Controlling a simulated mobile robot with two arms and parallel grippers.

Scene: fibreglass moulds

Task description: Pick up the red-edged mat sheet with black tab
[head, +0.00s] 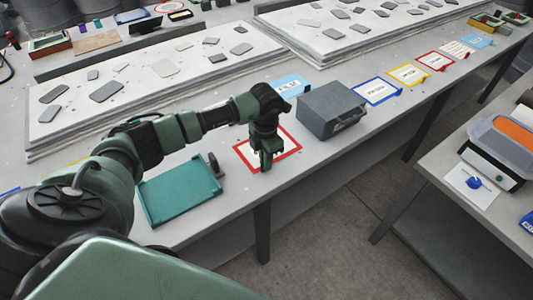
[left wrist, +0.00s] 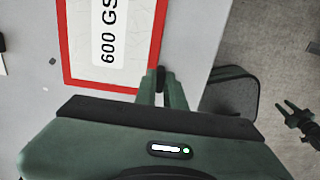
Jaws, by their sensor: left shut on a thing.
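The red-edged mat sheet (head: 290,150) lies flat at the front edge of the bench, partly hidden by my left gripper in the head view. In the left wrist view the sheet (left wrist: 154,45) shows a white label reading "600 GS". Its black tab (left wrist: 160,73) sits at the sheet's edge, between the fingers. My left gripper (head: 265,163) points down over the sheet; its fingers (left wrist: 160,88) are shut on the black tab. My right gripper (left wrist: 293,108) shows at the right edge of the left wrist view, its prongs apart and empty.
A grey case (head: 330,108) stands right of the sheet and a teal tray (head: 178,190) lies left. Blue (head: 377,91), yellow (head: 409,74) and other red-edged (head: 435,61) sheets line the bench front. Large flat moulds (head: 150,75) fill the back. A second bench (head: 440,160) stands right.

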